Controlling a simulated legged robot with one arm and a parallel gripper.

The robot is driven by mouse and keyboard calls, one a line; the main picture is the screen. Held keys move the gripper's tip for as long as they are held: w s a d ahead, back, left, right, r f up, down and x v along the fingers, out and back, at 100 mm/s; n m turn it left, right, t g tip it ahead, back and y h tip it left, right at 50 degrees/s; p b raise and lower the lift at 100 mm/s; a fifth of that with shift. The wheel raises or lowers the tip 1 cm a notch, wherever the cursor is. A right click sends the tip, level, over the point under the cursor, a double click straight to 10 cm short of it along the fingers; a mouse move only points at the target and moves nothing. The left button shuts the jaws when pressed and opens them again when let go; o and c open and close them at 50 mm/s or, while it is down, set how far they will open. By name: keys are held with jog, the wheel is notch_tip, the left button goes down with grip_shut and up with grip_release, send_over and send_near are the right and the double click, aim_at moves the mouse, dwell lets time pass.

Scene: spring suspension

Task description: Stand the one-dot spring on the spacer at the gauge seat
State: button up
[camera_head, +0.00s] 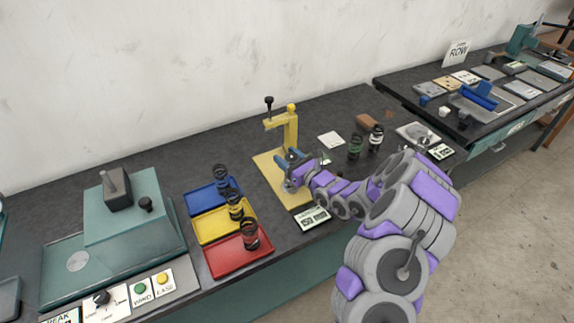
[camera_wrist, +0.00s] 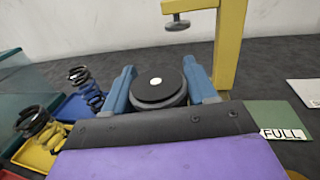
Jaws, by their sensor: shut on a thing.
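My gripper (camera_head: 287,162) is at the yellow gauge stand (camera_head: 290,132), low over its yellow base plate (camera_head: 268,172). In the wrist view its blue fingers (camera_wrist: 158,76) are shut on a black round piece (camera_wrist: 160,92) with one white dot on top. A grey round rim shows below that piece. I cannot tell whether the piece is a spring's top or the spacer, as its lower part is hidden. The gauge's overhanging arm and screw foot (camera_wrist: 178,22) are above and behind it. The gauge seat is mostly hidden by my gripper.
Springs stand in the blue (camera_head: 204,200), yellow (camera_head: 208,228) and red (camera_head: 226,260) trays to the left. Two more springs (camera_head: 355,147) (camera_head: 376,138) stand to the right. A green plate with a FULL card (camera_wrist: 285,134) lies beside the gauge. A readout (camera_head: 312,218) sits at the front edge.

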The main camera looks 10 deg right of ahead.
jog(key=shift+w, duration=0.45)
notch_tip(320, 180, down, 4)
jog(key=shift+r+b, duration=0.25)
jog(key=shift+b, duration=0.45)
jog(key=o, duration=1.2)
